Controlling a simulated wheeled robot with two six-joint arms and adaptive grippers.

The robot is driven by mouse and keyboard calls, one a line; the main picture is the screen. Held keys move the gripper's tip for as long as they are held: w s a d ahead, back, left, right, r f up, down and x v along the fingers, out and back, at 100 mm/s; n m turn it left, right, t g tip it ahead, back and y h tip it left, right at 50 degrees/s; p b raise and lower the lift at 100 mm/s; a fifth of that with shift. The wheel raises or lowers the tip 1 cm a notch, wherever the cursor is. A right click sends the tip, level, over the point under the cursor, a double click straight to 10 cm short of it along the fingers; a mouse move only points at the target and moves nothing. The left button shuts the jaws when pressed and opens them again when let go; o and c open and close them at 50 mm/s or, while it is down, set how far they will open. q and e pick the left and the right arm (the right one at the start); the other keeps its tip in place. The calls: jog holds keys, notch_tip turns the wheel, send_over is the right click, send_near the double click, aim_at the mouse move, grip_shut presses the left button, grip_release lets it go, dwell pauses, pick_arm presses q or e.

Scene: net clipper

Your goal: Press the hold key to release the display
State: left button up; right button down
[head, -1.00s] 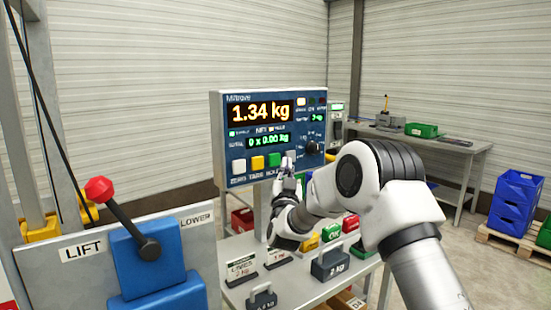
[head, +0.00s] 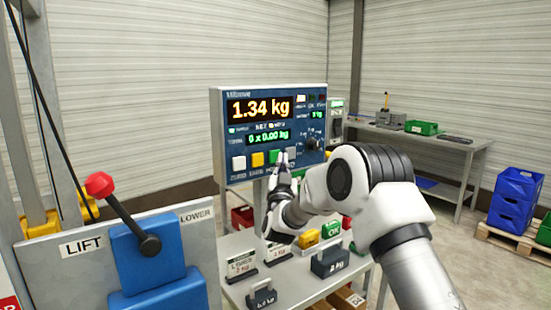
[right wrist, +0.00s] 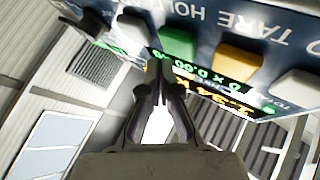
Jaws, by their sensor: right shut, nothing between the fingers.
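The blue scale indicator (head: 231,145) shows 1.34 kg on its display (head: 260,107). In the right wrist view the shut fingertips (right wrist: 158,66) point toward the green key (right wrist: 177,42). Whether they touch it I cannot tell. My left gripper is out of view.
Below the indicator, a bench holds a 2 kg weight (head: 330,262), a smaller weight (head: 261,295), label cards (head: 242,264) and colored blocks. A lift lever with a red knob (head: 99,184) stands at the left. A rear table (head: 440,140) is farther back.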

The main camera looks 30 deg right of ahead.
jog(key=shift+w, duration=0.15)
dwell(0.5)
jog(key=shift+w, duration=0.3)
jog(key=shift+w, duration=0.35)
dwell(0.5)
dwell(0.4)
jog(key=shift+s+b, duration=0.6)
jog(key=shift+s, duration=0.2)
